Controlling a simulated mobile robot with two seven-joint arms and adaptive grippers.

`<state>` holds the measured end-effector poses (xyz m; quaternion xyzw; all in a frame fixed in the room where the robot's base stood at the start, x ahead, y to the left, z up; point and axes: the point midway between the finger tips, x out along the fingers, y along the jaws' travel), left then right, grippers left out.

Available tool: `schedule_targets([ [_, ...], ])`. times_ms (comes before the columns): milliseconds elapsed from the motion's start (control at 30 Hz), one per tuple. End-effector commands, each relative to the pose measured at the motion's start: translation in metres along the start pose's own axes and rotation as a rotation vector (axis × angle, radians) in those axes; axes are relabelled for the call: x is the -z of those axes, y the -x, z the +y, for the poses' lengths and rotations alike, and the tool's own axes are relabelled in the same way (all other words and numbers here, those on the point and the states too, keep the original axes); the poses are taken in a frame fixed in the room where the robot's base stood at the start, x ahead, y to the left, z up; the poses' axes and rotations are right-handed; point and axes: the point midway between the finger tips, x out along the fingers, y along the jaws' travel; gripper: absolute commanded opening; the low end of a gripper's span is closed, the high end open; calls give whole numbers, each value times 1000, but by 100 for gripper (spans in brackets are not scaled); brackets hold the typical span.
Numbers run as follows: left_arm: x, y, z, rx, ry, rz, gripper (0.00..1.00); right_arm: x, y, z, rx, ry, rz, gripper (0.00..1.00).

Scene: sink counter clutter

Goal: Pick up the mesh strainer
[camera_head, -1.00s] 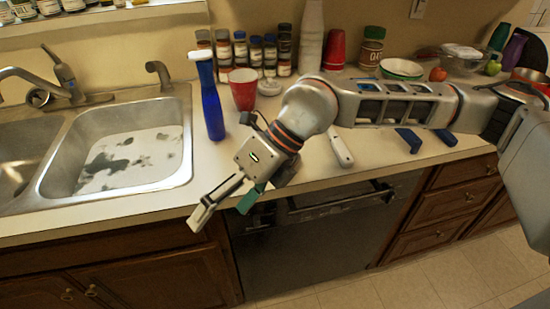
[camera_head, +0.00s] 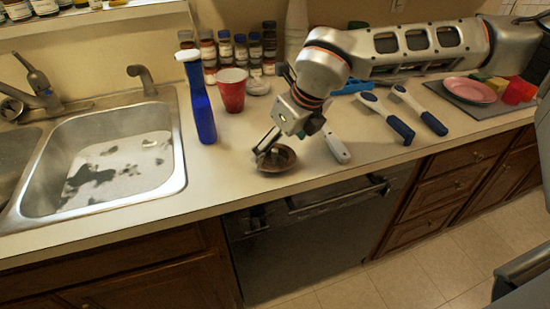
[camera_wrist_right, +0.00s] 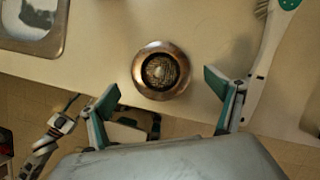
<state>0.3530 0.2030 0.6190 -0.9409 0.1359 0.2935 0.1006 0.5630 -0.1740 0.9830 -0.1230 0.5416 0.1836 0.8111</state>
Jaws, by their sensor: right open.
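The mesh strainer (camera_head: 283,160) is a small round sink strainer with a bronze-coloured rim and a mesh centre. It lies on the counter near the front edge, right of the blue spray bottle. In the right wrist view the strainer (camera_wrist_right: 161,70) sits just ahead of the fingertips, roughly centred between them. My right gripper (camera_head: 282,143) is open and empty, above the strainer, with one finger overlapping it in the head view. The same gripper (camera_wrist_right: 162,92) shows two spread teal-padded fingers in the wrist view.
A blue spray bottle (camera_head: 202,105) and red cup (camera_head: 232,92) stand left of my arm. A white-handled brush (camera_head: 337,147) lies close on the right; two blue-ended brushes (camera_head: 390,118) (camera_head: 422,110) lie farther right. The sink (camera_head: 110,165) is left. Front counter left of the strainer is clear.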

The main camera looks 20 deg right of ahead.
Motion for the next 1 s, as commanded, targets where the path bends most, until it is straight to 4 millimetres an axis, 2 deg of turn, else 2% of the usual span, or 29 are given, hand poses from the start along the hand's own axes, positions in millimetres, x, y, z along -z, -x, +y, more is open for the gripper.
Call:
schedule_targets([
  [233,2,1,0,-1,3,2,40,-4,-33,0,0,0,2,91],
  [533,-1,0,1,-2,3,-2,40,-4,-37,0,0,-1,0,91],
  [567,-1,0,1,-2,3,-2,40,-4,-37,0,0,-1,0,86],
  [600,-1,0,1,-2,3,-2,40,-4,-37,0,0,-1,0,75],
  [700,-1,0,1,-2,3,-2,40,-4,-37,0,-1,-1,0,53],
  [1000,-1,0,1,-2,3,-2,40,-4,-37,0,-1,-1,0,53],
])
